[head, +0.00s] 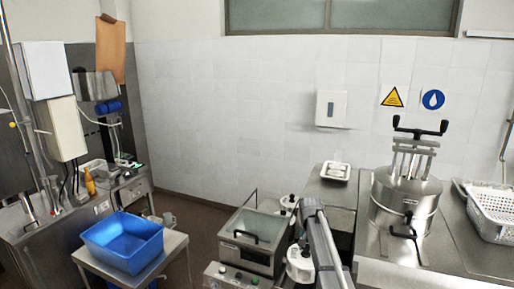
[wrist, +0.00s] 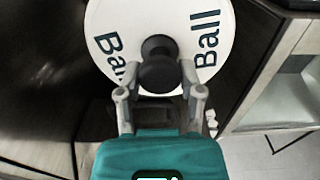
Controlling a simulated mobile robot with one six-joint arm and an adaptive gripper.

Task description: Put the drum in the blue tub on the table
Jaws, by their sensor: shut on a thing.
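In the wrist view a white round thing with "Ball" lettering, which I take to be the drum (wrist: 117,18), fills the upper middle. A dark round knob (wrist: 158,47) stands at its centre. My gripper (wrist: 160,80) has its two grey fingers shut on this knob, one on each side. In the head view the blue tub (head: 148,254) sits on a small metal table (head: 176,244) at the lower left. No contents show in the tub.
A steel machine with a lidded top (head: 243,262) stands right of the small table, with a gap of floor between. At the right are a steel pot with a clamp handle (head: 405,212) and a white perforated basket (head: 493,212). A cluttered steel counter (head: 60,232) stands at the left.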

